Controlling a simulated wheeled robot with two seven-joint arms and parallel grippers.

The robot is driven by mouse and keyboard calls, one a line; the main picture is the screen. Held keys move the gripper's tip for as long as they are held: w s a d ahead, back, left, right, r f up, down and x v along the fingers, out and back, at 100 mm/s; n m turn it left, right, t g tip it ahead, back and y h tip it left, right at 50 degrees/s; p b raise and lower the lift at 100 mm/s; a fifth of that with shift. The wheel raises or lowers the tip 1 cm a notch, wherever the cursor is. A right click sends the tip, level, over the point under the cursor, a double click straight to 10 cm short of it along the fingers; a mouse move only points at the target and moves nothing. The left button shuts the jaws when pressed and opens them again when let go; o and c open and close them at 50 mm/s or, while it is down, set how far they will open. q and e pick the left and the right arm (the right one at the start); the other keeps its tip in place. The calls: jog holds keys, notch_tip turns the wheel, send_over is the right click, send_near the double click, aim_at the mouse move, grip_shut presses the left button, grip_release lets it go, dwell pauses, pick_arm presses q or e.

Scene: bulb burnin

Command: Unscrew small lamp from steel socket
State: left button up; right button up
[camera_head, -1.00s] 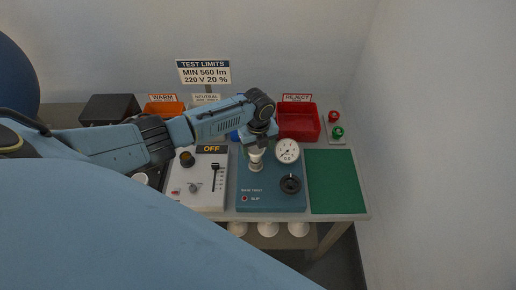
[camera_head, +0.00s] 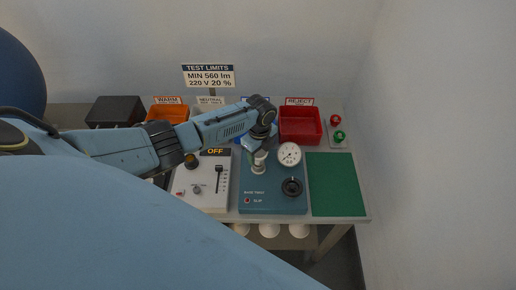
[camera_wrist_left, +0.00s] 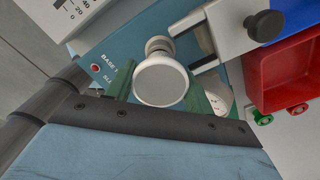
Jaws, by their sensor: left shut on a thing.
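The small lamp (camera_head: 259,156) is white and stands upright at the steel socket (camera_head: 258,169) on the blue base-twist unit (camera_head: 262,203). My left gripper (camera_head: 262,150) comes down on it from above and is shut on it, hiding part of the bulb in the head view. In the left wrist view the lamp's round white face (camera_wrist_left: 160,82) lies between the green finger pads of my left gripper (camera_wrist_left: 160,92). A pale round fitting shows just behind the lamp there. I cannot tell how far the thread is engaged. My right gripper is not in view.
A dial gauge (camera_head: 289,154) and a black knob (camera_head: 292,187) sit close right of the socket. The white control panel (camera_head: 205,202) reads OFF. Red (camera_head: 301,140) and orange (camera_head: 168,115) bins stand behind. The green mat (camera_head: 336,185) is clear.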

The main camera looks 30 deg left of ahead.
pick_arm(q)
jog(key=n, duration=0.1)
jog(key=d+n, duration=0.1)
jog(key=n, duration=0.1)
jog(key=shift+w+r, duration=0.2)
jog(key=shift+w, duration=0.15)
jog(key=n, duration=0.5)
jog(key=shift+r+n, duration=0.1)
jog(key=shift+n, duration=0.3)
jog(key=n, duration=0.4)
jog(key=shift+w, duration=0.15)
jog(key=n, duration=0.5)
jog(key=shift+a, duration=0.1)
jog(key=o, duration=0.9)
jog(key=shift+c, duration=0.2)
